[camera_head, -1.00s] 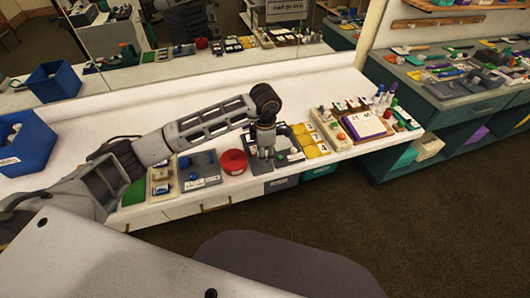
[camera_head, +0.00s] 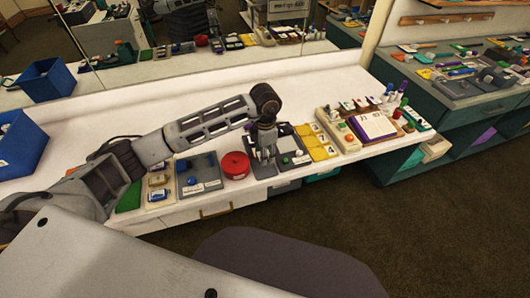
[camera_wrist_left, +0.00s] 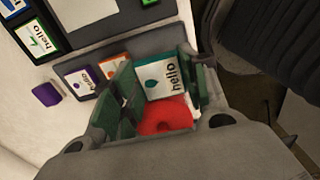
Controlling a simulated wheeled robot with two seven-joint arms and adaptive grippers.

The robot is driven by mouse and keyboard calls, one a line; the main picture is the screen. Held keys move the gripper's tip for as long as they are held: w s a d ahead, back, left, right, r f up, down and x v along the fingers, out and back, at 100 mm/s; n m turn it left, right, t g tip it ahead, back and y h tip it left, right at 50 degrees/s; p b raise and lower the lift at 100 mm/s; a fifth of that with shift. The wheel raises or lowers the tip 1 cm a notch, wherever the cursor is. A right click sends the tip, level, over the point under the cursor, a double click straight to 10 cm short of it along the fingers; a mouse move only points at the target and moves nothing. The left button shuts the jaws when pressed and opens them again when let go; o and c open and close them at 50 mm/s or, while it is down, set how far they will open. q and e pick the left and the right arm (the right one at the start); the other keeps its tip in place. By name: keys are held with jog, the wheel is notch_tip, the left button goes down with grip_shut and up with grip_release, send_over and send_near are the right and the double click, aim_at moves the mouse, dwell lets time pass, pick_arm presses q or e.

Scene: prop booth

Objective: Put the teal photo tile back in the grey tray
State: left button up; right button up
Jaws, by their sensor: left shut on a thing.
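I cannot tell whether the teal tile touches the tray. In the head view my left gripper (camera_head: 264,155) points down over the front of the counter; the tile is too small to make out there. My right gripper is not in view.
A red round object (camera_head: 235,165) stands just left of the gripper in the head view. A grey tray with blue pieces (camera_head: 199,173) is farther left, yellow cards (camera_head: 318,142) and a calendar (camera_head: 374,125) to the right.

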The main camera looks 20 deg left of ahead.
aim_at(265, 168)
pick_arm(q)
jog(key=shift+f, duration=0.25)
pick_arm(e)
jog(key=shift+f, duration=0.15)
pick_arm(q)
jog(key=shift+f+b, duration=0.45)
jog(key=shift+f, duration=0.15)
jog(key=shift+f+b, duration=0.55)
jog(key=shift+f, duration=0.7)
jog(key=shift+f+b, duration=0.4)
jog(key=shift+f, duration=0.15)
jog(key=shift+f+b, duration=0.25)
jog(key=shift+b, duration=0.05)
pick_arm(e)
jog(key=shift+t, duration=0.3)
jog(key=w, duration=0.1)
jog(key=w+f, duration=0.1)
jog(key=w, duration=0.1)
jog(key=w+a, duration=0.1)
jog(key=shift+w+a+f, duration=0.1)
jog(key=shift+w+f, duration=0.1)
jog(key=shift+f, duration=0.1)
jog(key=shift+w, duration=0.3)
